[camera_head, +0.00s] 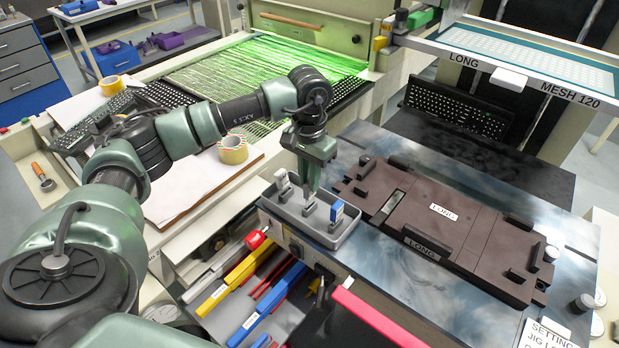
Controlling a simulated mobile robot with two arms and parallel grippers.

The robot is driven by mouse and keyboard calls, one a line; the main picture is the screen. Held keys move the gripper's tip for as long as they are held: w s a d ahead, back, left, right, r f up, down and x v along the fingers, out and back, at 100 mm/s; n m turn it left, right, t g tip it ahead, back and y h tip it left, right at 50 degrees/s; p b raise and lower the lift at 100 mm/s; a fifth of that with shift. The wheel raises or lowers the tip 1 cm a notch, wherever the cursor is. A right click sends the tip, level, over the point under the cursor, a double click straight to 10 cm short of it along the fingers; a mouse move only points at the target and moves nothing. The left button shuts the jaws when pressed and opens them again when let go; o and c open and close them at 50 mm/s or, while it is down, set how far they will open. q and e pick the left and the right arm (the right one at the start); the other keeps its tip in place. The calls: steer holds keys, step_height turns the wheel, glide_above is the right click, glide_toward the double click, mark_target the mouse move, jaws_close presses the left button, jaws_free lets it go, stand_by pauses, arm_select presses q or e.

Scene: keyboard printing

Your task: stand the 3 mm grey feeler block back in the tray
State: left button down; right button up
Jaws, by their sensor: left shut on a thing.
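The small grey tray (297,223) sits at the left edge of the work surface. My left gripper (311,194) points down over the middle of the tray and is shut on the grey feeler block (309,208), whose lower part shows below the fingers. The block looks upright, between two other blocks in the tray. I cannot tell whether its foot touches the tray floor. A white-topped block (281,181) stands at the tray's left end and a blue-topped block (337,211) at its right end. My right gripper is not in view.
A brown jig (395,205) marked LONG lies right of the tray. Below the tray are coloured-handled tools, including a yellow one (235,282), and a red bar (378,318). A tape roll (233,150) lies on the paper board to the left. A black keyboard (460,110) stands behind.

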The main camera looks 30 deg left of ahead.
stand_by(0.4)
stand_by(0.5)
arm_select(q)
steer(key=shift+f+b, duration=0.2)
steer(key=shift+b, duration=0.15)
steer(key=shift+f+b, duration=0.85)
steer(key=shift+f, duration=0.15)
steer(key=c, duration=1.3)
jaws_free()
